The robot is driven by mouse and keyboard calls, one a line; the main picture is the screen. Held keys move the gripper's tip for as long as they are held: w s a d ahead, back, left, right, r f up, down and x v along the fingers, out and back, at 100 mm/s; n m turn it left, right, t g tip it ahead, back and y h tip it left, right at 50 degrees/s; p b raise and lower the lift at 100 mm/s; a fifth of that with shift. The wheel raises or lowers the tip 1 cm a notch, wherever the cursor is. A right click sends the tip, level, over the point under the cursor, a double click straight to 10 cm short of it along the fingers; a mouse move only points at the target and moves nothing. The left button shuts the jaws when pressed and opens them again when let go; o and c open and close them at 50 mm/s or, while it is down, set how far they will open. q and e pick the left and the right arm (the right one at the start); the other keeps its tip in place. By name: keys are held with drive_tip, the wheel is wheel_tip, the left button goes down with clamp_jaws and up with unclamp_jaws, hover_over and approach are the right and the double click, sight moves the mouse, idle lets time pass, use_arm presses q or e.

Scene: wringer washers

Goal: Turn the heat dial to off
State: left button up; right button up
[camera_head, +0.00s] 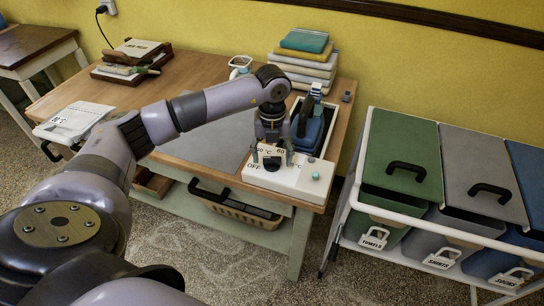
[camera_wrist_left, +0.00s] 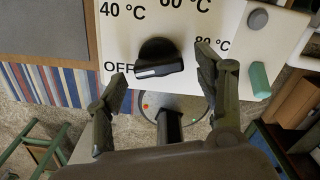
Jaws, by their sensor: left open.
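The black heat dial (camera_wrist_left: 157,57) sits on a white control panel (camera_wrist_left: 215,20) printed with OFF, 40 °C, 60 °C and 80 °C. In the left wrist view its grip bar lies nearly level, roughly along the line between OFF and 80 °C; I cannot tell which end is the pointer. My left gripper (camera_wrist_left: 163,72) is open, with one finger on each side of the dial, apart from it in the picture. In the head view the left gripper (camera_head: 271,156) is over the panel (camera_head: 294,182) at the table's front edge and partly hides the dial. My right gripper is not in view.
Behind the panel is a tray with a blue iron (camera_head: 308,130). Folded towels (camera_head: 304,62) and a mug (camera_head: 240,65) stand at the back. Lidded bins (camera_head: 402,150) stand to the right.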

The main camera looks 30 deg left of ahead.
sight(272, 159)
use_arm(q)
wheel_tip(272, 159, up, 11)
idle(0.3)
idle(0.4)
